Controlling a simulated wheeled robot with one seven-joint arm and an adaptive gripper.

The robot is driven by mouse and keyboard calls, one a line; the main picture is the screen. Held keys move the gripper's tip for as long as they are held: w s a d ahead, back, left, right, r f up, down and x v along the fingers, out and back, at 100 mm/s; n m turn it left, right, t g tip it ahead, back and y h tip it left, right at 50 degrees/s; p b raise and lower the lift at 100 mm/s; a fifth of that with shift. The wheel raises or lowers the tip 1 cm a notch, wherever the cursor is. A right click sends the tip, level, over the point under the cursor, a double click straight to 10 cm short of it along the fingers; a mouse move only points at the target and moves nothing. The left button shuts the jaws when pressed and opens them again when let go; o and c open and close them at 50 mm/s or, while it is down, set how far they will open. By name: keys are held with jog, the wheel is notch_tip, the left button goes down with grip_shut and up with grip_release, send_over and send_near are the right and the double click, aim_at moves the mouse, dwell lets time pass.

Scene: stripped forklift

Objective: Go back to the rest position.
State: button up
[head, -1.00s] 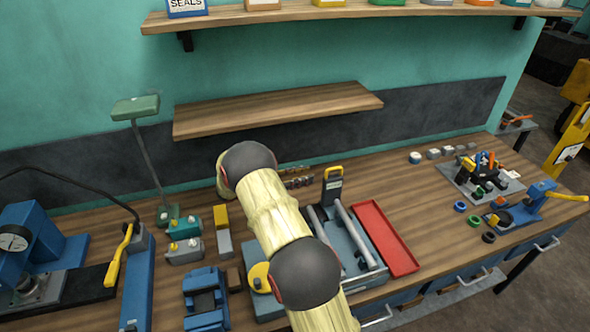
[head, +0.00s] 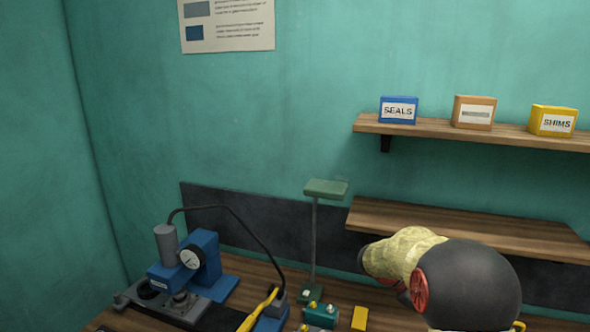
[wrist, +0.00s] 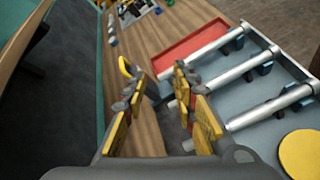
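My gripper (wrist: 158,84) shows in the wrist view with its two yellow-padded fingers apart. It is open and nothing is between the fingers. The wooden bench top (wrist: 147,133) shows beyond and between them. In the head view my arm, in a pale patterned sleeve with a dark round joint, is at the lower right, in front of the bench and the lower shelf; the fingers cannot be made out there.
In the wrist view, a grey tray with metal rods (wrist: 255,112) and a red tray (wrist: 195,52) lie right of my fingers. In the head view, a lower shelf (head: 470,222), a green lamp (head: 326,188) and a blue press (head: 203,262) stand near the bench's back.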

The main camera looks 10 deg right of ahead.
jog(key=s+a+r+m+t+y+b, duration=0.1)
jog(key=s+a+m+t+y, duration=0.1)
jog(key=a, duration=0.8)
jog(key=s+a+m+t+y+b, duration=0.2)
jog(key=s+a+t+y, duration=0.3)
jog(key=s+a, duration=0.4)
jog(key=s+a+r+m+t+y+b, duration=0.1)
jog(key=s+a, duration=0.5)
jog(key=a, duration=0.7)
jog(key=m+t+y, duration=0.1)
jog(key=t+y, duration=0.1)
jog(key=t, duration=0.1)
jog(key=shift+s+a+r+t+y+b, duration=0.2)
jog(key=shift+r+t+y+b, duration=0.1)
jog(key=shift+r+b, duration=0.05)
jog(key=shift+d, duration=0.2)
